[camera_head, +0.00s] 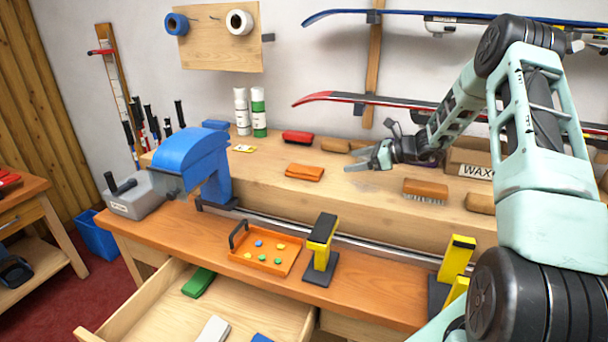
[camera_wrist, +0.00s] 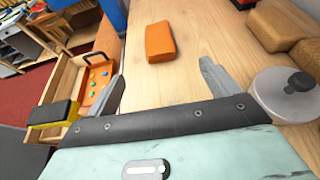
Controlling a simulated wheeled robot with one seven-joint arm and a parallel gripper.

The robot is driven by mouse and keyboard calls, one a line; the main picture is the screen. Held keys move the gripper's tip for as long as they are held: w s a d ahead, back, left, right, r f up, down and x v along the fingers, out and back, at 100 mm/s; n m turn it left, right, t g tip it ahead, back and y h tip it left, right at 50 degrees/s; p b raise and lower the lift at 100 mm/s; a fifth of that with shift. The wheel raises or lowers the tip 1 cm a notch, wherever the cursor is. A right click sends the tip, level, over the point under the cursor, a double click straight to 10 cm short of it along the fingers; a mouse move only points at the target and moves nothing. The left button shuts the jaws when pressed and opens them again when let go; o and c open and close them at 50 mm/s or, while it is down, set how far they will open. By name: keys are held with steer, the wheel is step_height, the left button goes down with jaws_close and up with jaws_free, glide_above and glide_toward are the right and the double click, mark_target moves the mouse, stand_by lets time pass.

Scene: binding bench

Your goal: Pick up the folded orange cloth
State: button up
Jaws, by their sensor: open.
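The folded orange cloth (camera_head: 305,172) lies flat on the raised wooden shelf of the bench, left of my gripper in the head view. In the wrist view the cloth (camera_wrist: 160,42) is ahead of the jaws, roughly between their lines and apart from them. My gripper (camera_head: 368,163) is open and empty, above the shelf to the right of the cloth. Its two fingers also show in the wrist view (camera_wrist: 160,85), spread wide.
A red block (camera_head: 297,137) sits behind the cloth. A bristle brush (camera_head: 425,191) and a WAX box (camera_head: 472,165) stand to the right. A blue machine (camera_head: 190,162) is at left. An orange tray (camera_head: 268,262) and yellow clamp (camera_head: 321,245) are lower in front. The shelf around the cloth is clear.

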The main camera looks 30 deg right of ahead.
steer(key=p, duration=0.3)
glide_toward(309, 170)
steer(key=x, duration=0.5)
steer(key=shift+w+d+r, duration=0.1)
steer(key=shift+w+d, duration=0.1)
steer(key=p+x, duration=0.2)
steer(key=x, duration=0.2)
steer(key=shift+a, duration=0.15)
steer(key=shift+w+a+f, duration=0.25)
steer(key=shift+w+f, duration=0.1)
steer(key=c, duration=1.1)
